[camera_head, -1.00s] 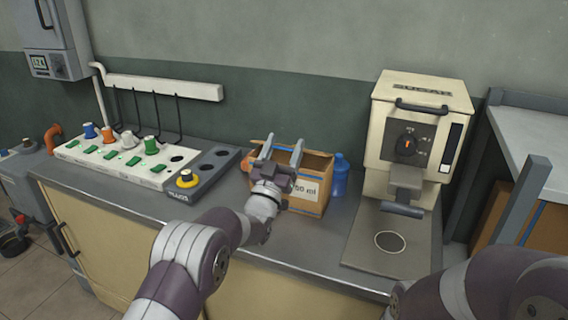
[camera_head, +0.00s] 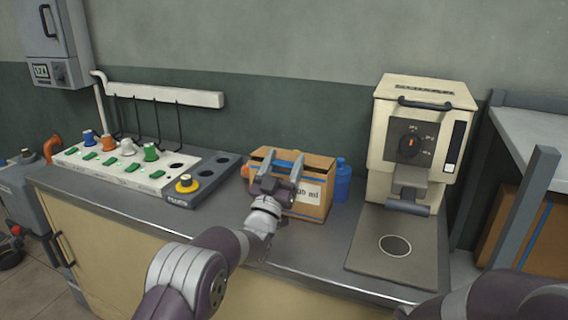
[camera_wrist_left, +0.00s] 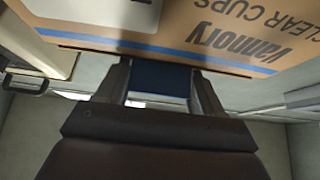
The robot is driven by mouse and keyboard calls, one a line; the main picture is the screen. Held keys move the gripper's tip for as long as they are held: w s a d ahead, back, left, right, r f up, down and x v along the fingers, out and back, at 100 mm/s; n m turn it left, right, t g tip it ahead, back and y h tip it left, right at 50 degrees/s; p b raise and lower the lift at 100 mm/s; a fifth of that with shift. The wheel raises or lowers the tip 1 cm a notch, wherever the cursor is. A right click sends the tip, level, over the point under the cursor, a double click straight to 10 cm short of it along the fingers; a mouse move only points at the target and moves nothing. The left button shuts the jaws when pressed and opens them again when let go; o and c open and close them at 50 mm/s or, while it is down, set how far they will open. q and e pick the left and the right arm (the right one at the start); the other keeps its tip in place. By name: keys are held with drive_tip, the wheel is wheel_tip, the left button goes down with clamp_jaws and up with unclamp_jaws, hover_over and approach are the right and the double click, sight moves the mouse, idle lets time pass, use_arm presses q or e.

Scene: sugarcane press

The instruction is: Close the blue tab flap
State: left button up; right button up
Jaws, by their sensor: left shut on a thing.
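The cardboard box (camera_head: 316,206) stands on the counter, its front marked with "ml" text. In the left wrist view the box (camera_wrist_left: 120,20) fills the top, with a blue stripe and upside-down lettering. My left gripper (camera_head: 281,165) is at the box's upper front and partly hides its top in the head view. In the left wrist view the dark blue tab flap (camera_wrist_left: 160,80) lies between the fingers of my left gripper (camera_wrist_left: 160,88), which is shut on it. How the flap sits against the box is hard to tell. My right gripper is out of view.
A blue bottle (camera_head: 342,180) stands close to the box's right side. A cream press machine (camera_head: 420,130) is further right. A cup rack (camera_head: 128,170) with colored cups and a dark tray (camera_head: 205,182) lie left. Some bare counter (camera_head: 235,215) shows around the box.

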use_arm(q)
drive_tip(key=shift+f, duration=0.5)
drive_tip(key=o, duration=1.4)
drive_tip(key=shift+o, duration=0.3)
drive_tip(key=shift+w, duration=0.2)
drive_tip(key=shift+r, duration=0.15)
drive_tip(key=s+a+p, duration=0.1)
drive_tip(key=s+a, duration=0.4)
drive_tip(key=s, duration=0.7)
drive_tip(key=shift+f, duration=0.45)
